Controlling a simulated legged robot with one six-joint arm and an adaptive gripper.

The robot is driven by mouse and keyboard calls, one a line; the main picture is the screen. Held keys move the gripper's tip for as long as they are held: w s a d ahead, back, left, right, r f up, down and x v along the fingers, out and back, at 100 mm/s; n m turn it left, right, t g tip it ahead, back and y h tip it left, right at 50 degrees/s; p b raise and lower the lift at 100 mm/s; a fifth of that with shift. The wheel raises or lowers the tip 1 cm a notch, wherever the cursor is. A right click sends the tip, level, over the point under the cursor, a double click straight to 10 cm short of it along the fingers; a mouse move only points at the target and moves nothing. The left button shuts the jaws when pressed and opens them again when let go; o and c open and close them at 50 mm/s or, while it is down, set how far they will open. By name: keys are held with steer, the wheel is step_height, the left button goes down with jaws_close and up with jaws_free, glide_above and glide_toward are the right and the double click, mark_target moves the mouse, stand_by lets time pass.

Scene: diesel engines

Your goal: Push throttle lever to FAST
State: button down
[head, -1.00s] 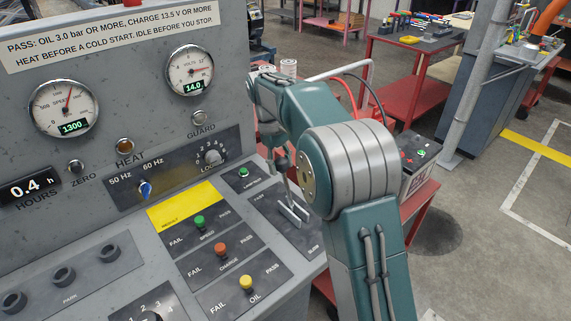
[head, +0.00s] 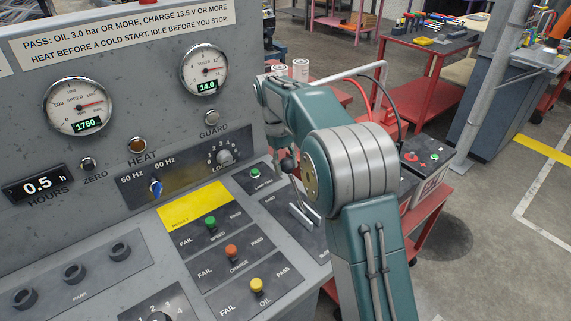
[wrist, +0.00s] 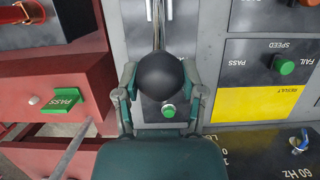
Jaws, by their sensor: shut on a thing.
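The throttle lever (head: 294,188) rises from its slotted plate at the right of the sloping panel. Its rod leans up toward the back panel and ends in a dark ball knob (head: 288,163). In the wrist view the black knob (wrist: 160,76) sits between the two fingers of my gripper (wrist: 161,80), which is shut on it. The lever's metal rod (wrist: 158,25) runs away from the knob. My arm covers part of the lever plate and its labels; SLOW shows partly at the near end. In the head view my gripper is mostly hidden.
The speed gauge (head: 78,107) reads 1750 and the volts gauge (head: 205,69) 14.0. A green lamp test button (head: 255,174) lies left of the lever. A battery (head: 424,162) stands on a red cart at right.

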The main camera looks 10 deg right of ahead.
steer(key=shift+c, duration=0.8)
jaws_free()
steer(key=v, duration=1.1)
steer(key=shift+w+a+r, duration=0.15)
steer(key=shift+a+r, duration=0.05)
steer(key=shift+r, duration=0.15)
